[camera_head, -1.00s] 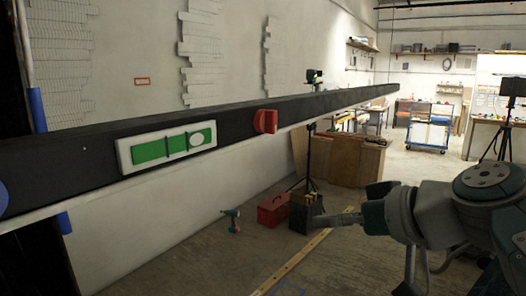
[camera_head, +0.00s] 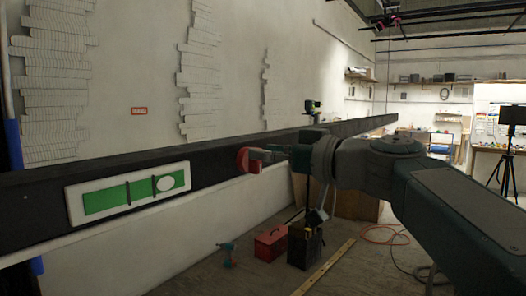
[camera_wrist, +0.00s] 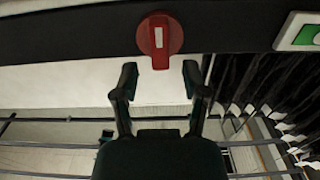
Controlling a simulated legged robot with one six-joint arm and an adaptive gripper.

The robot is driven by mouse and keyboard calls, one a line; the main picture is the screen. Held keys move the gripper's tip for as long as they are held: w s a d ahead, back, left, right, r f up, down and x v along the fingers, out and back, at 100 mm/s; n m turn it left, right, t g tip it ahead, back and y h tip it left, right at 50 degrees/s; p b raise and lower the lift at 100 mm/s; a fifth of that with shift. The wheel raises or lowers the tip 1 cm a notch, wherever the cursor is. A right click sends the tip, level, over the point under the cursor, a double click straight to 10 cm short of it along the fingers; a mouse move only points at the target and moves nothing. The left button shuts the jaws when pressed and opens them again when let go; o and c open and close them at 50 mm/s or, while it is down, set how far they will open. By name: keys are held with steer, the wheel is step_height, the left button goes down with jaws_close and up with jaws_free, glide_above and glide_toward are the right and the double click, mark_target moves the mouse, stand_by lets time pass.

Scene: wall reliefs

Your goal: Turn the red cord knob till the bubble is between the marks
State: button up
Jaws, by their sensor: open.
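The red knob (camera_head: 243,161) sits on the face of a long dark beam. In the wrist view the knob (camera_wrist: 160,38) is round with an upright bar and a pale strip. My gripper (camera_wrist: 160,72) is open, its fingertips just below the knob, left and right of the bar's lower end, with gaps to both sides. In the head view my gripper (camera_head: 272,154) is close to the knob and partly covers it. The level (camera_head: 110,197) has a green window with two dark marks.
The dark beam (camera_head: 40,225) runs along the wall into the distance. A red toolbox (camera_head: 270,243), a black box (camera_head: 304,246) and a drill (camera_head: 228,254) stand on the floor below. A tripod (camera_head: 503,165) stands at the right.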

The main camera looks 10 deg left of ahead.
steer(key=shift+x, duration=0.95)
steer(key=shift+d, duration=0.2)
jaws_close()
steer(key=shift+m, duration=0.5)
steer(key=m, duration=0.6)
steer(key=w+f+m, duration=0.1)
steer(key=m, duration=0.5)
steer(key=f+m, duration=0.1)
steer(key=m, duration=0.5)
steer(key=shift+w+d+f+m, duration=0.1)
steer(key=shift+w+d+m, duration=0.25)
steer(key=shift+w+m, duration=0.05)
